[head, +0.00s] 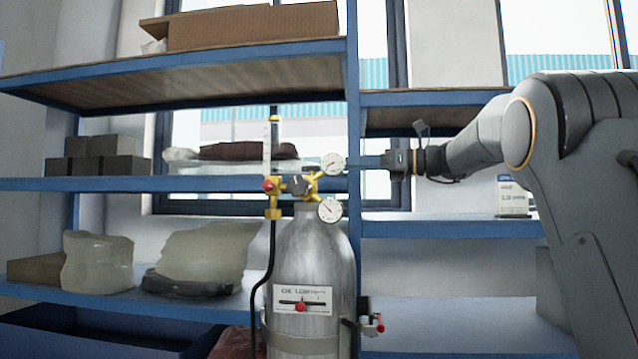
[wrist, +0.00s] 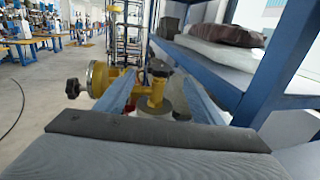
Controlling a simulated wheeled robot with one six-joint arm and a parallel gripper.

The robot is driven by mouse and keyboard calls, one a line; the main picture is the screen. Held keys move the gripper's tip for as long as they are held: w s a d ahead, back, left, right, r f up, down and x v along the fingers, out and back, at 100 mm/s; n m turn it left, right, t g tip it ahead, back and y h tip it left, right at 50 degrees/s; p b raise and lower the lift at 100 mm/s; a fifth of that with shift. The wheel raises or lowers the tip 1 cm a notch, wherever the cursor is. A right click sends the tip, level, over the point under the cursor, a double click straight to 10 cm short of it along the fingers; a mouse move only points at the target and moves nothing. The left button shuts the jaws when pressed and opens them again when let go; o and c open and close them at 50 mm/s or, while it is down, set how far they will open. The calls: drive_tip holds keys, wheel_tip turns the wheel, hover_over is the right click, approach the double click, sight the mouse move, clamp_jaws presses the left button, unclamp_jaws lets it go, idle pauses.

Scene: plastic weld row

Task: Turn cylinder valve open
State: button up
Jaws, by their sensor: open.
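The silver gas cylinder (head: 315,250) stands upright in front of the shelves. On its top is a yellow brass valve and regulator assembly with a dark knob (head: 297,185), a red knob (head: 268,185) and two round gauges (head: 333,163). My gripper (head: 354,162) is to the right of the assembly, pointing left at about the upper gauge's height. In the wrist view, my gripper's fingers (wrist: 158,82) are spread, with the brass valve body (wrist: 155,92) showing between and beyond them. A black knob (wrist: 74,88) is left of the fingers. I cannot tell whether anything touches.
Blue shelves (head: 200,185) stand behind the cylinder, holding grey blocks (head: 98,155), clear bags (head: 205,255) and a cardboard box (head: 250,25). A black hose (head: 270,250) hangs beside the cylinder. A small red-tipped fitting (head: 372,325) is at its lower right. Open floor (wrist: 50,110) shows left in the wrist view.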

sight(319, 169)
drive_tip(key=x, duration=0.2)
drive_tip(key=p+x, duration=0.1)
drive_tip(key=x, duration=0.2)
drive_tip(key=f+x, duration=0.1)
drive_tip(key=x, duration=0.2)
drive_tip(key=c, duration=1)
drive_tip(key=shift+w+p, duration=0.1)
drive_tip(key=shift+p, duration=0.35)
drive_tip(key=shift+c, duration=0.2)
